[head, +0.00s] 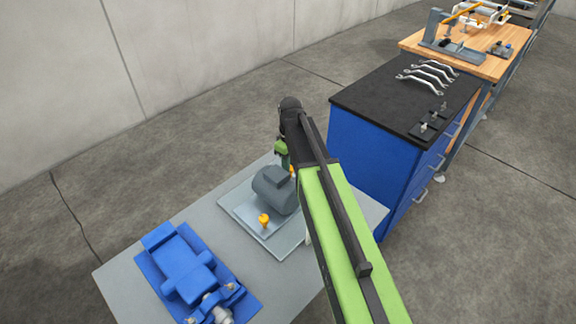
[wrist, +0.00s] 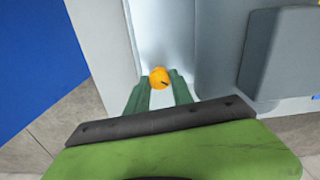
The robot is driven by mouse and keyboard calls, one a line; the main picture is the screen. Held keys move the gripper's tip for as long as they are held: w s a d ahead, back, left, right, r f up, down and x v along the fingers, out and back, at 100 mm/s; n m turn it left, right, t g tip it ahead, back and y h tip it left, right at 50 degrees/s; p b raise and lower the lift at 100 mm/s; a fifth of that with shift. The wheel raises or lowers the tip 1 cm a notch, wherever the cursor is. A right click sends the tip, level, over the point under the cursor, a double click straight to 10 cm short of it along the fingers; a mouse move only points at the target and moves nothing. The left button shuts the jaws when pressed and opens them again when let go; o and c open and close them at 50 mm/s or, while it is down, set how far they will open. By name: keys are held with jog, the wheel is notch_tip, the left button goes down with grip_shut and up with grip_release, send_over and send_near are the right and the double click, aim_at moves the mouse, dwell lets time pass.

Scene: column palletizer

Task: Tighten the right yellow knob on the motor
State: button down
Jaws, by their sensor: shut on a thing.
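The grey motor (head: 276,190) sits on a light grey plate (head: 244,216) on the table. One yellow knob (head: 264,220) stands at the near-left side of the motor, clear of my gripper. The right yellow knob (head: 292,170) is at the motor's far side, partly hidden by the motor and my arm. In the wrist view this knob (wrist: 159,77) shows between the green fingertips of my gripper (wrist: 158,88), with a dark mark on its face. My gripper is shut on it. The motor's grey body (wrist: 222,45) is to the right there.
A blue machine (head: 186,266) lies on the near-left part of the table (head: 125,270). A blue cabinet (head: 370,150) with a black top holding several wrenches (head: 430,75) stands close behind. A wooden bench (head: 480,62) is farther back.

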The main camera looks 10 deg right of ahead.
jog(key=m, duration=0.5)
jog(key=shift+s+m, duration=0.15)
jog(key=shift+m, duration=0.15)
jog(key=m, duration=0.5)
jog(key=shift+m, duration=0.3)
jog(key=c, duration=1.1)
grip_release()
jog(key=shift+r, duration=0.15)
jog(key=shift+r+p, duration=0.3)
jog(key=shift+p, duration=0.15)
notch_tip(320, 180, up, 16)
jog(key=p, duration=1.6)
jog(key=shift+r, duration=0.25)
